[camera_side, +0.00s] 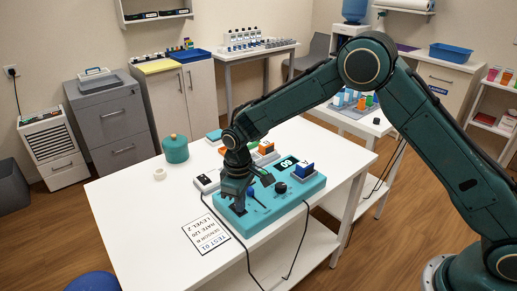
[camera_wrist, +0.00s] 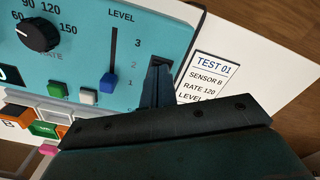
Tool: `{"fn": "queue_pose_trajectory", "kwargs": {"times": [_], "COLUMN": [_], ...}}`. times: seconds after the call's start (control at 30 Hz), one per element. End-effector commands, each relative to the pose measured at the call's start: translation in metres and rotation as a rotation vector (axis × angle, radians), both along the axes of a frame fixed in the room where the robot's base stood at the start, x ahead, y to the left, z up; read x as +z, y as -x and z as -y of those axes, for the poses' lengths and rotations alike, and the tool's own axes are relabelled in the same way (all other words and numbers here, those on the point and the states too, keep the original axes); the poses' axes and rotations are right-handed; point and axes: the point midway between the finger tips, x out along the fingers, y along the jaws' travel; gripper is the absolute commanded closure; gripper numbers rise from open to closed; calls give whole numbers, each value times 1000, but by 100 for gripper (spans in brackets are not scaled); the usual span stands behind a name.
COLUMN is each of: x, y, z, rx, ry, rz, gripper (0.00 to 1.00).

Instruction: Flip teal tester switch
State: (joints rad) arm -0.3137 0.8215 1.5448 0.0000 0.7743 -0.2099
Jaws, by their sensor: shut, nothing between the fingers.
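The teal tester (camera_side: 262,214) lies on the white table, and its top panel fills much of the wrist view (camera_wrist: 75,75). A dark switch (camera_wrist: 161,61) in a black frame sits at the panel's right side, beside the level slider. My gripper (camera_side: 239,206) is shut and empty, pointing down at this switch. In the wrist view its fingertips (camera_wrist: 157,75) overlap the switch's lower part; I cannot tell whether they touch it. The fingers and palm hide much of the switch, so its position is unclear.
The blue slider knob (camera_wrist: 107,82) stands near mark 1. A card (camera_side: 207,233) reads TEST 01, SENSOR B, RATE 120, LEVEL 2. A teal canister (camera_side: 175,149) stands behind, and black cables hang in front.

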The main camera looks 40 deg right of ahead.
Motion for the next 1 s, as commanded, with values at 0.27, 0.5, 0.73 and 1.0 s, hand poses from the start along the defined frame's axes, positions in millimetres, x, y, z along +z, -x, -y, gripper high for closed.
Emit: {"fn": "queue_pose_trajectory", "kwargs": {"times": [0.27,0.5,0.73,1.0], "x": [8,21,35,50], "y": [0,0,0,0], "z": [0,0,0,0], "rx": [0,0,0,0], "ry": [0,0,-1,-1], "rz": [0,0,1,1], "gripper": [100,100,100,100]}}
